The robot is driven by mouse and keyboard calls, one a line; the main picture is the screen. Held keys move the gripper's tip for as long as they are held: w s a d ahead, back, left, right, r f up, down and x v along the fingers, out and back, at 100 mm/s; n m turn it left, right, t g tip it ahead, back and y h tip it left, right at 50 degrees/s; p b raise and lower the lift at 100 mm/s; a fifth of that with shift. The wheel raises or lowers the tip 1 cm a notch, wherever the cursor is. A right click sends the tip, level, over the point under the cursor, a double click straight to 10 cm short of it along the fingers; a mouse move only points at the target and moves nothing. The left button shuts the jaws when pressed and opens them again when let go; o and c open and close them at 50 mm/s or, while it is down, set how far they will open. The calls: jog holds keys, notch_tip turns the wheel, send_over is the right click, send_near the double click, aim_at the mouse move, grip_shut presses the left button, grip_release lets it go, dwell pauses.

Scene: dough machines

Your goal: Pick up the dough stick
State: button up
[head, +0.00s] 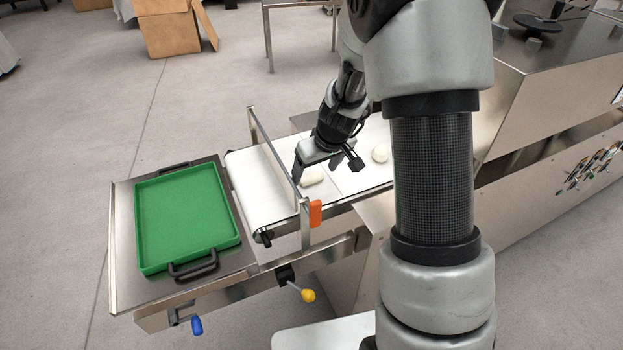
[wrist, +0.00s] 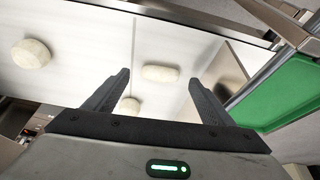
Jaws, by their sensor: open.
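Several pale dough pieces lie on the white conveyor belt. An elongated dough stick (head: 312,176) lies near the belt's left end in the head view, just below my gripper (head: 317,170). In the wrist view this dough stick (wrist: 160,73) lies crosswise between and just beyond the fingertips of my gripper (wrist: 159,78). The fingers are open and hold nothing; I cannot tell their exact height above the belt. A rounder dough piece (head: 380,153) lies farther right on the belt. In the wrist view, one rounded piece (wrist: 30,54) is at the left and another (wrist: 129,105) is near the left finger.
A green tray (head: 190,215) rests empty on a metal shelf left of the belt. A metal guard frame with an orange part (head: 316,213) spans the belt's left end, close to my gripper. A large steel machine (head: 545,90) stands at the right.

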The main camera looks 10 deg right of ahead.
aim_at(312, 179)
jog(key=x, duration=0.2)
jog(key=shift+w+f, duration=0.15)
jog(key=shift+f, duration=0.15)
jog(key=c, duration=1.2)
